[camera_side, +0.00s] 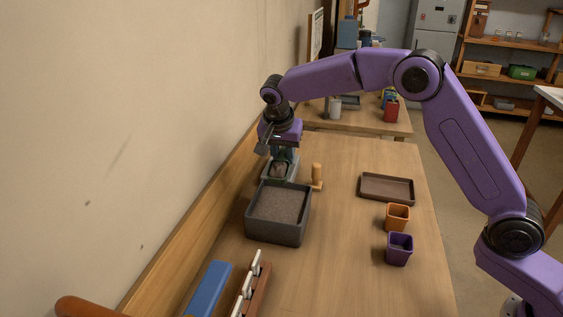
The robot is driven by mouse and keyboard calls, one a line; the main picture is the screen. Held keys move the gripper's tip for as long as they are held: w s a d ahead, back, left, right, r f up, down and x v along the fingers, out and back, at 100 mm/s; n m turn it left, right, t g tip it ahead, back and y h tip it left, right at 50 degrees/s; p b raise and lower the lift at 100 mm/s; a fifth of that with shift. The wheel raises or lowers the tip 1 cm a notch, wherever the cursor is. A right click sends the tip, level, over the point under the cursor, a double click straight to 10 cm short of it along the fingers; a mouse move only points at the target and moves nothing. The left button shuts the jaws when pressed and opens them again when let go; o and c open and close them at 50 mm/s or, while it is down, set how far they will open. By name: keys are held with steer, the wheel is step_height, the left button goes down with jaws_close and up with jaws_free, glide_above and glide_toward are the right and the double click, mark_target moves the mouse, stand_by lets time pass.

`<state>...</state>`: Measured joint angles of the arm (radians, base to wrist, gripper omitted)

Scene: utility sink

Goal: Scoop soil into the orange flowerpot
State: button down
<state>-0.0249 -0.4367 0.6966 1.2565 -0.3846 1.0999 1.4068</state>
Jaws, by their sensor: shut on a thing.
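The orange flowerpot (397,217) stands upright on the right side of the wooden table. A dark grey bin (277,233) holding brown soil (279,203) stands left of it, near the wall. My gripper (281,161) points down just behind the bin. It is shut on a small greyish thing that looks like a scoop (279,171). The fingers and the held thing are small and partly merge in the picture, so I cannot tell its tilt or whether it carries soil.
A purple pot (399,249) stands in front of the orange one. A brown tray (386,189) lies behind them. An upright wooden piece (317,176) stands right of my gripper. A blue block (208,288) and a rack with white tags (255,278) are at the front left. The table's middle is clear.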

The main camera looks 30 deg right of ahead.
steer(key=s+d+f+g, duration=0.1)
steer(key=s+d, duration=0.2)
steer(key=d, duration=0.5)
steer(key=s+d, duration=0.2)
steer(key=d, duration=0.6)
steer(key=s+d+f+g+h, duration=0.2)
steer(key=s+d+g+h, duration=0.2)
steer(key=s+d+g, duration=0.1)
steer(key=s+d+f+g+h, duration=0.3)
steer(key=s+d+g, duration=0.2)
steer(key=s+d, duration=0.1)
steer(key=shift+s+d+f+g+h, duration=0.2)
steer(key=shift+s+f+g+h, duration=0.15)
steer(key=shift+s, duration=0.4)
stand_by(0.8)
step_height(320, 180, up, 4)
steer(key=shift+r, duration=0.1)
stand_by(0.4)
